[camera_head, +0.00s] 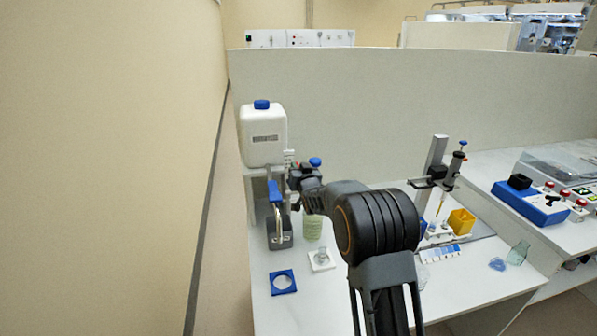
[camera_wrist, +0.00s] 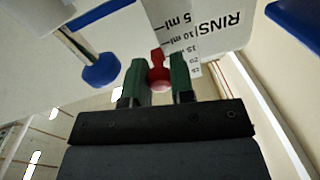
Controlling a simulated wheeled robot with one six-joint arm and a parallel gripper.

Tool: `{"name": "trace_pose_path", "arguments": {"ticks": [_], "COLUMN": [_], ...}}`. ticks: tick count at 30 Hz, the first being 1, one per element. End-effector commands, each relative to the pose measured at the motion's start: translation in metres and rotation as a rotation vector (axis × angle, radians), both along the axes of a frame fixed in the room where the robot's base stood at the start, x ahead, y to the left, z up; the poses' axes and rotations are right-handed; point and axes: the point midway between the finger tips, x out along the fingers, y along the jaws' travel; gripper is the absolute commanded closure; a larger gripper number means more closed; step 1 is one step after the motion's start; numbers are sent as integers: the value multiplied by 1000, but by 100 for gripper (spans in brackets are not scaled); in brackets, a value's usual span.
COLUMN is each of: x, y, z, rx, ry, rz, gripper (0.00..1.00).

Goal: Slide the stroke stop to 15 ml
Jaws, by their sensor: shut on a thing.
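The stroke stop is a small red knob (camera_wrist: 158,74). It sits between the two green fingers of my gripper (camera_wrist: 160,84) in the wrist view, and the fingers are shut on it. A white scale (camera_wrist: 182,42) stands just beyond it, with 5 ml and 10 ml marks readable and smaller marks after them. The knob lies beside the scale near the 10 ml line; its exact reading is unclear. In the head view my gripper (camera_head: 297,174) is at the dispenser under the white bottle (camera_head: 263,138), and my arm partly covers the place.
A blue knob on a rod (camera_wrist: 101,71) is close to my gripper's left in the wrist view. A blue-handled lever (camera_head: 275,192) stands beside the dispenser. A pale green container (camera_head: 313,228) and a blue square frame (camera_head: 283,283) are on the bench (camera_head: 262,313).

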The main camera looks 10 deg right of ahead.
Motion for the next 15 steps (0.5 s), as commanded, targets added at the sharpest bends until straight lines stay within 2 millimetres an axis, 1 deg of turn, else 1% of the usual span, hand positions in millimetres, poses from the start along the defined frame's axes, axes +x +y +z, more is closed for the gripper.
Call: {"name": "trace_pose_path", "arguments": {"ticks": [1, 8, 9, 15], "x": [0, 0, 0, 0], "y": [0, 0, 0, 0], "z": [-3, 0, 0, 0], "rx": [0, 0, 0, 0], "ry": [0, 1, 1, 1], "rz": [0, 0, 0, 0], "gripper": [100, 100, 74, 55]}}
